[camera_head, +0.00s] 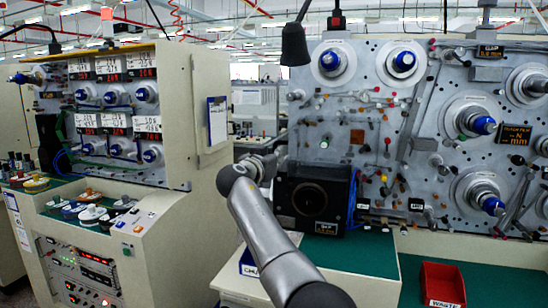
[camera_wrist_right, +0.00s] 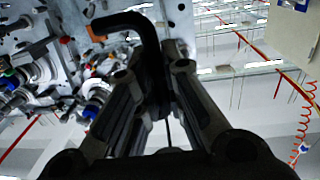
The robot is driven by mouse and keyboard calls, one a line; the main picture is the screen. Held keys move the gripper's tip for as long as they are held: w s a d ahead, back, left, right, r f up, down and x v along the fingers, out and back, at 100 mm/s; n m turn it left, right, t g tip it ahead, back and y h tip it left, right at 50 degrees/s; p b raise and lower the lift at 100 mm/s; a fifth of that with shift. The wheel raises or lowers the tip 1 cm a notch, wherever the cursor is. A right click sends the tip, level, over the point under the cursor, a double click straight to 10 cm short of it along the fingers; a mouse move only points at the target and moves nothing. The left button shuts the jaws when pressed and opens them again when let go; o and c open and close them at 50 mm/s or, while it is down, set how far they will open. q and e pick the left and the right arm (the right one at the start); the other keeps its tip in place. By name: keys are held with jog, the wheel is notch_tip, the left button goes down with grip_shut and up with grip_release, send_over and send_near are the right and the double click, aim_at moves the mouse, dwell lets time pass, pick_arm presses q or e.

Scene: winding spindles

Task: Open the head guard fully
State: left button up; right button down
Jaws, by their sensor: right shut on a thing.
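The head guard appears to be the black square box (camera_head: 338,184) with a round dark face, low on the left of the right-hand machine in the head view. How far it is open cannot be told. My right gripper (camera_head: 264,164) is at the box's upper left side, partly hidden by my own forearm. In the right wrist view, my right gripper (camera_wrist_right: 158,62) is shut on a black bent handle (camera_wrist_right: 125,20), which curves out to the left past the fingertips. The handle's joint to the guard is hidden. My left gripper is not in view.
The machine panel (camera_head: 365,140) carries several spindles and small rollers right of the box. A green worktop (camera_head: 350,257) lies below, with a red tray (camera_head: 442,284) at right. A second machine (camera_head: 175,105) stands left, across a gap.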

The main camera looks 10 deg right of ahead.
jog(key=shift+d+r, duration=0.1)
jog(key=shift+r, duration=0.05)
jog(key=c, duration=1.8)
grip_release()
jog(key=shift+d, duration=0.1)
jog(key=shift+v, duration=3.75)
